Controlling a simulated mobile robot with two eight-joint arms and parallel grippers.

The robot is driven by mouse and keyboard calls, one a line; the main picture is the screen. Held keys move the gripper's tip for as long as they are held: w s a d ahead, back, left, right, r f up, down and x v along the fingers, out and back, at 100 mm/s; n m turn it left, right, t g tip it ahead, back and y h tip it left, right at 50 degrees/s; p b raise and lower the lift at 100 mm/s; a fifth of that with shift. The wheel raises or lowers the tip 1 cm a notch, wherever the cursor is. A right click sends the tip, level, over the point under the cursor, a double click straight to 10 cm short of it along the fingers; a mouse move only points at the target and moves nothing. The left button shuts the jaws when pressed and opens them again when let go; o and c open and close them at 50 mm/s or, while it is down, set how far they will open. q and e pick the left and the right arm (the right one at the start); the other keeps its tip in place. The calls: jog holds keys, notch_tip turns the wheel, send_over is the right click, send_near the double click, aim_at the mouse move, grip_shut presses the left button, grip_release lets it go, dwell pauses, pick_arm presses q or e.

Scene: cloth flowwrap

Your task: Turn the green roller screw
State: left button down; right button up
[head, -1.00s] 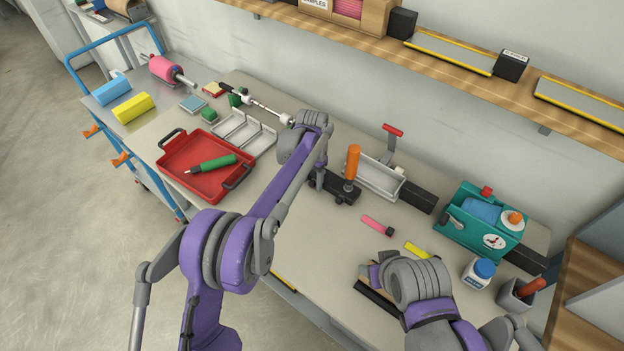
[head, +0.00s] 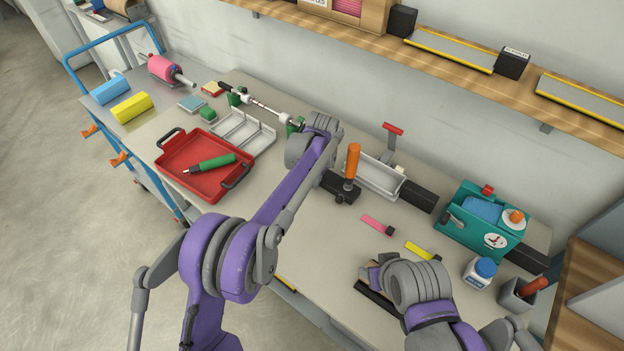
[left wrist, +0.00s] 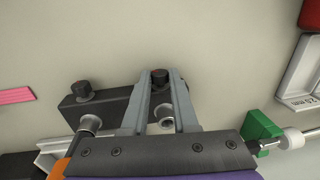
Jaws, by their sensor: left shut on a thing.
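My left gripper (left wrist: 162,84) is shut around a dark screw knob (left wrist: 160,74) on a black block (left wrist: 108,105); the block also shows in the head view (head: 342,190). In the head view my wrist hides the fingertips. A second dark knob (left wrist: 84,90) stands on the same block. A rod (head: 268,108) lies between two green holders, one at its left end (head: 235,99) and one by my wrist (head: 296,126). The near holder also shows in the left wrist view (left wrist: 262,126), beside a white collar (left wrist: 293,138). My right gripper (head: 373,276) hovers low over the front of the table; its jaws are unclear.
An upright orange handle (head: 352,160) and a grey channel (head: 376,176) stand beside the block. A red tray (head: 176,145) holding a green tool, and a white sectioned tray (head: 262,137), lie left. A teal machine (head: 477,228) stands right. Pink and yellow pieces lie in front.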

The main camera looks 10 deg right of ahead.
pick_arm(q)
jog(key=c, duration=0.7)
grip_release()
notch_tip(320, 180, up, 11)
jog(key=s, duration=0.1)
jog(key=shift+d, duration=0.45)
jog(key=shift+f, duration=0.15)
